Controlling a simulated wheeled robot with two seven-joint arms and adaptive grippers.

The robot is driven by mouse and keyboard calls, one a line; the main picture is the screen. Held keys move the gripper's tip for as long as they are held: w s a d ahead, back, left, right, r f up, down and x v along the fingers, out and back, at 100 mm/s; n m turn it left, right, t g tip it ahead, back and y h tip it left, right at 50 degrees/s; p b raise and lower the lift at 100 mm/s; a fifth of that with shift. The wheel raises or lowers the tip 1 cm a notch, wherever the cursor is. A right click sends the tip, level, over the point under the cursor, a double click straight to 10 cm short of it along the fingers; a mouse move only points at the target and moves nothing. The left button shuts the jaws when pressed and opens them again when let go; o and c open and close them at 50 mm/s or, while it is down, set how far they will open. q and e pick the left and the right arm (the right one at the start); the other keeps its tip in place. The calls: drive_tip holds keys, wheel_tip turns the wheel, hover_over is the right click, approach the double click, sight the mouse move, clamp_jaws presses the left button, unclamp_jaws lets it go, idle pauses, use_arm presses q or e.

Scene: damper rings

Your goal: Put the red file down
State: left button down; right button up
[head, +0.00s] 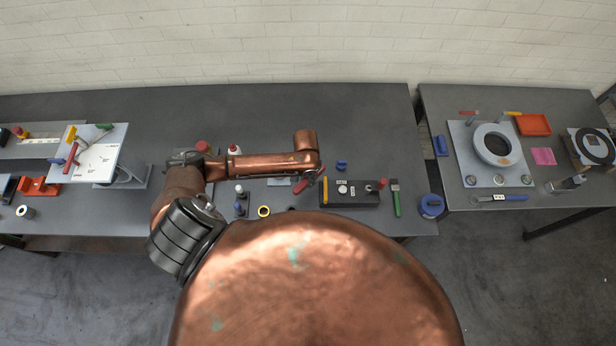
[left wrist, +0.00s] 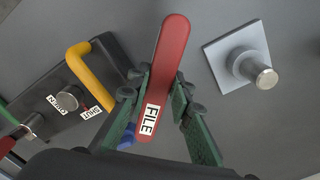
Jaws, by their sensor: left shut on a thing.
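The red file (left wrist: 172,50) carries a white label reading FILE. In the left wrist view it lies lengthwise between the green fingers of my left gripper (left wrist: 163,88), which is shut on it. In the head view the file (head: 299,187) shows as a small red piece beside my left gripper (head: 314,177), over the bench between a grey plate and a black fixture. I cannot tell whether the file touches the bench. My right gripper is not in view.
The black fixture (head: 355,199) with a yellow handle (left wrist: 88,70) stands close to the gripper. The grey plate with a metal peg (left wrist: 258,72) is on its other side. A green-handled tool (head: 396,203) and a blue roll (head: 431,207) lie right.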

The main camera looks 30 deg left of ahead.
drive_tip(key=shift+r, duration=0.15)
use_arm(q)
drive_tip(key=shift+r+p, duration=0.15)
drive_tip(key=shift+p, duration=0.6)
wheel_tip(320, 180, down, 4)
drive_tip(key=shift+f+b, duration=0.2)
drive_tip(key=shift+b, duration=0.55)
drive_tip(key=shift+f+b, duration=0.45)
drive_tip(key=shift+f, duration=0.8)
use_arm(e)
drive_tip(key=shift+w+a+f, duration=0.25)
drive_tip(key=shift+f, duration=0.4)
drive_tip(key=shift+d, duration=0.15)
use_arm(q)
drive_tip(key=c, duration=2)
unclamp_jaws()
drive_tip(key=shift+c, duration=0.2)
drive_tip(key=shift+o, duration=0.5)
